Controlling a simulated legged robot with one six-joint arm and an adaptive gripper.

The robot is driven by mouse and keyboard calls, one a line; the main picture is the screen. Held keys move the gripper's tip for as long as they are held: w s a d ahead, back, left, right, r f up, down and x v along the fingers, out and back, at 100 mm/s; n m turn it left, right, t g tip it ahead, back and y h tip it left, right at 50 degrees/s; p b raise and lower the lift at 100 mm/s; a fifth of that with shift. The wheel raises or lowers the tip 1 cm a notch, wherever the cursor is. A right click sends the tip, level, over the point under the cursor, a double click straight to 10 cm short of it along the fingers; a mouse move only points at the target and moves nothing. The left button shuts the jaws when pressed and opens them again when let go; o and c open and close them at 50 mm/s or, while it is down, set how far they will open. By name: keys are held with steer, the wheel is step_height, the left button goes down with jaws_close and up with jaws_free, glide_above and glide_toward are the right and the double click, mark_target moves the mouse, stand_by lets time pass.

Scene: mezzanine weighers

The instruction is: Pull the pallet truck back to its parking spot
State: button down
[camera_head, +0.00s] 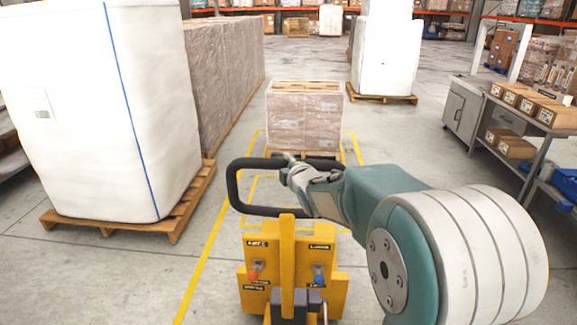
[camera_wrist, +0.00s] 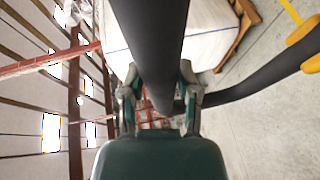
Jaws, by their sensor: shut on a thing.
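The yellow pallet truck (camera_head: 262,258) stands upright in the lower middle of the head view, its control panel facing me. Its black loop handle (camera_head: 234,190) rises above the body. My gripper (camera_head: 303,174) is shut on the handle's upper bar, near the middle. In the wrist view the dark handle bar (camera_wrist: 150,40) runs between the two fingers of my gripper (camera_wrist: 160,100). Yellow floor lines (camera_head: 208,248) run along the truck's left side and around the floor beyond it. The truck's forks are hidden behind its body and my arm.
A white-wrapped load (camera_head: 85,120) on a wooden pallet (camera_head: 190,208) stands close on the left. A wrapped box stack (camera_head: 300,122) stands straight beyond the truck. A metal workbench (camera_head: 465,108) with cartons is at the right.

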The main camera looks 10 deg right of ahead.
steer(key=shift+a+f, duration=0.1)
steer(key=shift+f, duration=0.35)
steer(key=shift+c, duration=1.7)
jaws_free()
steer(key=shift+w+a+r, duration=0.1)
steer(key=shift+r, duration=0.05)
steer(key=shift+r, duration=0.1)
steer(key=shift+s+r, duration=0.1)
steer(key=shift+s, duration=0.3)
steer(key=s+d+r, duration=0.1)
steer(key=s, duration=1)
steer(key=shift+r, duration=0.35)
